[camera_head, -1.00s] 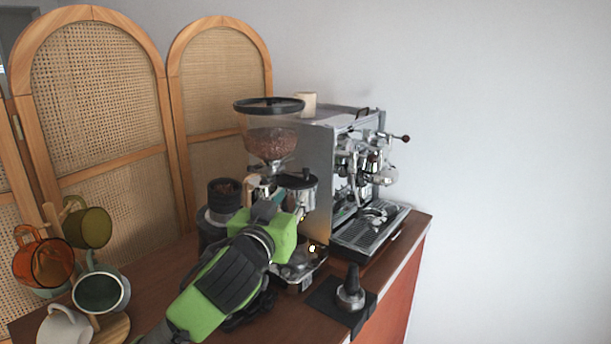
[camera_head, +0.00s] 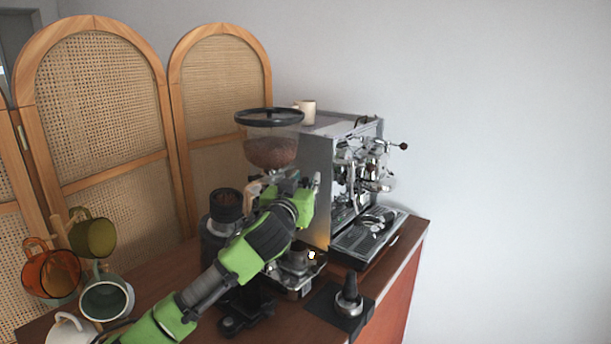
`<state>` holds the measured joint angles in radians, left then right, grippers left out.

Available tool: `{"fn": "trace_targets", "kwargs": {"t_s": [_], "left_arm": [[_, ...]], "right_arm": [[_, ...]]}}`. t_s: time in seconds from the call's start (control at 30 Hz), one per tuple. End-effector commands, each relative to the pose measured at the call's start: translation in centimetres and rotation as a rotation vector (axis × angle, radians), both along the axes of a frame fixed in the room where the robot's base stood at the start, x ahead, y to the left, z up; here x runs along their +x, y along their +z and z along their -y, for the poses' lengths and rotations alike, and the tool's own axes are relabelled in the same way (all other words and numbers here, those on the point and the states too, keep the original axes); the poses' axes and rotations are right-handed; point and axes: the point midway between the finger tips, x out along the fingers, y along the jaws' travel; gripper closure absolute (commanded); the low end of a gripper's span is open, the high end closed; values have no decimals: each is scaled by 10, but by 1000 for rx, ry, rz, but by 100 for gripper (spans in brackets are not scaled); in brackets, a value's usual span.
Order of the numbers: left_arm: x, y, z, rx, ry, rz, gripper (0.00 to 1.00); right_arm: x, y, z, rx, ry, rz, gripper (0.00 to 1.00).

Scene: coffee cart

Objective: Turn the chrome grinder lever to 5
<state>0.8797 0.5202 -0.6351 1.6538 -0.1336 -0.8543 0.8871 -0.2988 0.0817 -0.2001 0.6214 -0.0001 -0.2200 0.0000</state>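The coffee grinder stands beside the espresso machine, with a clear bean hopper (camera_head: 270,152) full of beans and a black rim. My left arm reaches in from the lower left across the front of the grinder. My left gripper (camera_head: 303,190) is at the grinder's upper body, just below the hopper, close to the machine's side panel. Its fingers are mostly hidden behind its own green and black wrist, so I cannot tell if they are open, shut or touching anything. I cannot make out the chrome lever or its number scale. My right gripper is not in view.
The espresso machine (camera_head: 318,165) stands right behind the grinder. A tamper (camera_head: 348,295) sits on a black mat at the counter's front edge. A dark-topped canister (camera_head: 226,206) stands left of the grinder. Several mugs, one orange (camera_head: 50,274), hang at the lower left.

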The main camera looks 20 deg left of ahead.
Motion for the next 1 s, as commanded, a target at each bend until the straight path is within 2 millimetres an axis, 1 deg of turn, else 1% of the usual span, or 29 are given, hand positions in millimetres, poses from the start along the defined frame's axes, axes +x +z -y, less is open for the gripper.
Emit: {"fn": "trace_targets", "kwargs": {"t_s": [0.13, 0.4, 0.43, 0.47, 0.5, 0.53, 0.77, 1.0], "left_arm": [[7, 1, 0, 1, -1, 1, 72], [8, 0, 0, 1, 0, 0, 72], [8, 0, 0, 1, 0, 0, 75], [8, 0, 0, 1, 0, 0, 83], [8, 0, 0, 1, 0, 0, 93], [8, 0, 0, 1, 0, 0, 100], [8, -1, 0, 0, 5, 1, 100], [19, -3, 5, -4, 88, 3, 100]], "right_arm": [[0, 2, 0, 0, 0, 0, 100], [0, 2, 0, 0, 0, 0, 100], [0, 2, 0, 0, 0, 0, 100], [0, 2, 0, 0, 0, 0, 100], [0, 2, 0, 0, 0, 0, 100], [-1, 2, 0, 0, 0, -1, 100], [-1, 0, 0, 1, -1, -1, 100], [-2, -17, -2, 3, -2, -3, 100]]}}
